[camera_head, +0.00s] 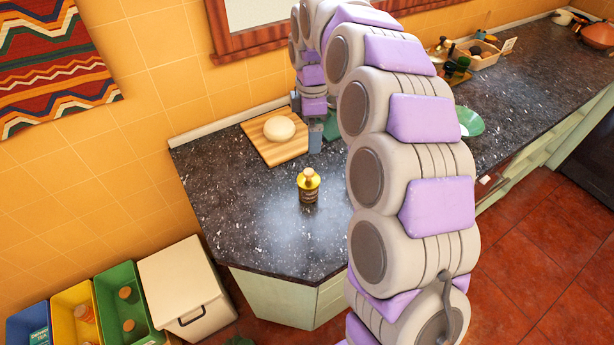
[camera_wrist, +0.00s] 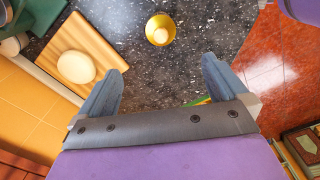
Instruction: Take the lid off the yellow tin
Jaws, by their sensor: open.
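The yellow tin (camera_head: 308,186) stands upright on the dark speckled counter, with a dark label on its side. Its lid (camera_head: 308,173) is on top, with a pale tan knob. In the wrist view I see the tin (camera_wrist: 160,29) from above, beyond my fingertips and roughly between them. My gripper (camera_wrist: 160,77) is open and empty, its two grey-blue fingers spread wide. In the head view my gripper (camera_head: 316,138) hangs at the end of my arm, behind the tin and apart from it, near the cutting board.
A wooden cutting board (camera_head: 266,150) with a round pale dough-like ball (camera_head: 279,128) lies by the wall. A green plate (camera_head: 470,122) and a wooden tray (camera_head: 478,55) with bottles stand further along the counter (camera_head: 240,215). Bins (camera_head: 125,300) stand on the floor at left. Counter around the tin is clear.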

